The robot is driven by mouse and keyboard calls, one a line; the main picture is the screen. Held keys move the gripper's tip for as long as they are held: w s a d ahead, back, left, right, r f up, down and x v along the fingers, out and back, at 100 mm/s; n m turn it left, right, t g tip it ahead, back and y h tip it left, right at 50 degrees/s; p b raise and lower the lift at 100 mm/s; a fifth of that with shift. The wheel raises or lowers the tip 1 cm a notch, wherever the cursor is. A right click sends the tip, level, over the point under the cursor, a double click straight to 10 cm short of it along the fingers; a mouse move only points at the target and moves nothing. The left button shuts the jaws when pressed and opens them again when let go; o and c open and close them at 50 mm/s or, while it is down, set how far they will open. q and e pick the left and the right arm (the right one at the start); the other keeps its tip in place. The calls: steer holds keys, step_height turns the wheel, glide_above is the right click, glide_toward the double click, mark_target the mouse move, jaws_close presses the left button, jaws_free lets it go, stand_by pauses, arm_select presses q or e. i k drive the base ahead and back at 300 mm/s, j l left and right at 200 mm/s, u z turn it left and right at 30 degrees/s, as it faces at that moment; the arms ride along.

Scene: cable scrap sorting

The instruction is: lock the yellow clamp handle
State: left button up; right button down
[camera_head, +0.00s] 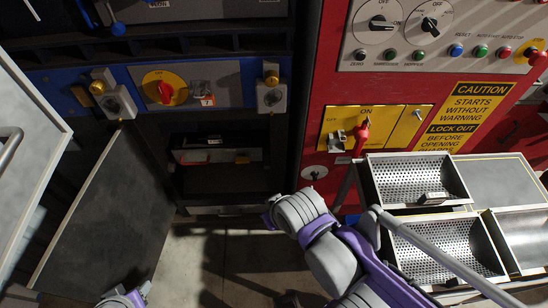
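Two yellow-knobbed clamps show on the blue panel of the dark cabinet: one at the left (97,87) and one at the right (271,76). Each sits above a grey bracket or plate. I cannot tell which one is the task's handle, or whether either is locked. My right arm reaches in from the bottom right, its grey and purple links in front of the cabinet's lower right edge; its fingers cannot be made out. Only a small purple and grey part of my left arm shows at the bottom edge. No gripper is seen touching either clamp.
A grey door (108,215) stands open at left of the dark cabinet opening. A red rotary switch (165,92) sits between the clamps. The red control cabinet has a red lever (361,135) on a yellow plate. Perforated metal trays (445,248) stand at lower right.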

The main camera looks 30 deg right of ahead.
mark_target(241, 159)
steer(key=z, duration=0.8)
steer(key=i+j+z, duration=0.1)
steer(key=j+z, duration=0.15)
steer(key=j, duration=0.15)
steer(key=i, duration=0.05)
